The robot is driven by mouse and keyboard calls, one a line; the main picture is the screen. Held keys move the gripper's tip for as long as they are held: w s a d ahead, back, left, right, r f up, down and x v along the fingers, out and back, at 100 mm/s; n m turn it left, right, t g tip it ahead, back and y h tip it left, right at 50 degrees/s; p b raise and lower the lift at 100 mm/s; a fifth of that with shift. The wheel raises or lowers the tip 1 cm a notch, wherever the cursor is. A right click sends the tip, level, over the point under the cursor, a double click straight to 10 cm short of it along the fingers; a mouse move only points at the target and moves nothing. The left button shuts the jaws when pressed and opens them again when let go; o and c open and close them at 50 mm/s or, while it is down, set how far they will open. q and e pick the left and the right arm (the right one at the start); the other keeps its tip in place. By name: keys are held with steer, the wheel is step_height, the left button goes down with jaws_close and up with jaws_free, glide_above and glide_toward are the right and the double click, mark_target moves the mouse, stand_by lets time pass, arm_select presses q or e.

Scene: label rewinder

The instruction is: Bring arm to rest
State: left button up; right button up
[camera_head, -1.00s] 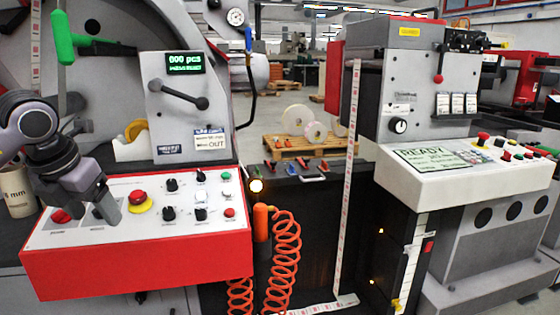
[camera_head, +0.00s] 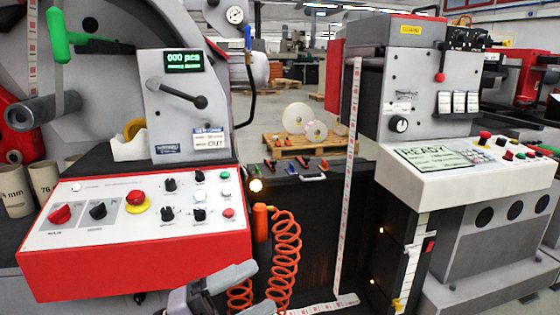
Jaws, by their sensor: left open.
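My left gripper (camera_head: 258,287) is at the bottom edge of the head view, below the red-framed control panel (camera_head: 130,262). Its two grey fingers point right and stand apart, with nothing between them. They show in front of the orange coiled hose (camera_head: 285,262); I cannot tell whether they touch it. The rest of my left arm is mostly out of the picture. The panel is fully clear, with a red rotary switch (camera_head: 60,215), a black rotary switch (camera_head: 97,211) and a red button on a yellow base (camera_head: 137,200). My right gripper is not in view.
A grey lever (camera_head: 186,94) sits below the green counter display (camera_head: 184,61). A second console (camera_head: 470,185) with a "READY" screen stands at the right. Cardboard cores (camera_head: 14,190) stand at the left. A pallet with white rolls (camera_head: 297,118) lies behind.

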arm_select(q)
steer(key=s+a+f+n+t+y, duration=0.35)
steer(key=a+f+n+y, duration=0.35)
steer(key=f+n, duration=0.4)
steer(key=s+a+f+n+t+y, duration=0.2)
steer(key=a+f+n+t+y, duration=0.25)
steer(key=f+n+y, duration=0.65)
steer(key=s+a+f+n+g, duration=0.3)
steer(key=s+f+n+g, duration=0.2)
steer(key=s+f, duration=0.25)
step_height(320, 180, up, 12)
steer(key=s+a+p, duration=0.1)
steer(key=s+p, duration=0.1)
steer(key=p, duration=1.2)
steer(key=shift+p, duration=0.4)
steer(key=shift+r, duration=0.1)
steer(key=shift+c, duration=0.3)
